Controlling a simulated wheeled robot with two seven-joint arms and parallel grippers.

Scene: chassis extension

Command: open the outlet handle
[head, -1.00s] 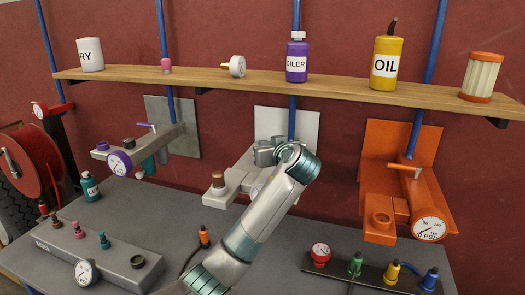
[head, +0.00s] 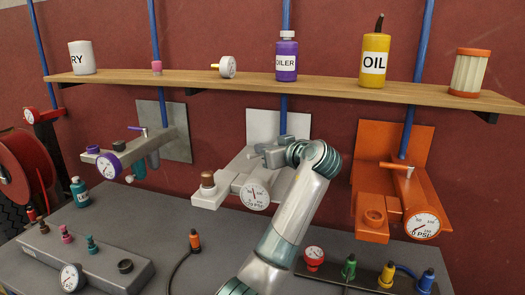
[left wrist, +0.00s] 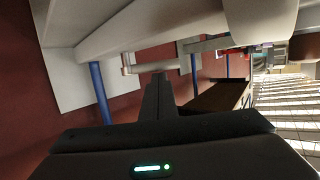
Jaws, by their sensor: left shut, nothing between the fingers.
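The white outlet unit (head: 226,190) is fixed to the wall in the middle of the head view, with a round gauge (head: 254,196) and a brown cap on it. My left gripper (head: 258,150) is at the top of this unit, in front of its white back plate (head: 262,124). My wrist hides part of the unit. In the left wrist view the dark fingers (left wrist: 159,80) are shut and empty. A grey lever-like bar (left wrist: 155,67) lies just beyond their tips; I cannot tell whether they touch it. My right gripper is not in view.
A unit with a purple handle (head: 138,130) is at left, an orange unit (head: 375,205) with its own handle (head: 397,167) at right. A wooden shelf (head: 200,81) with bottles runs above. A grey table (head: 150,222) with connector blocks lies below.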

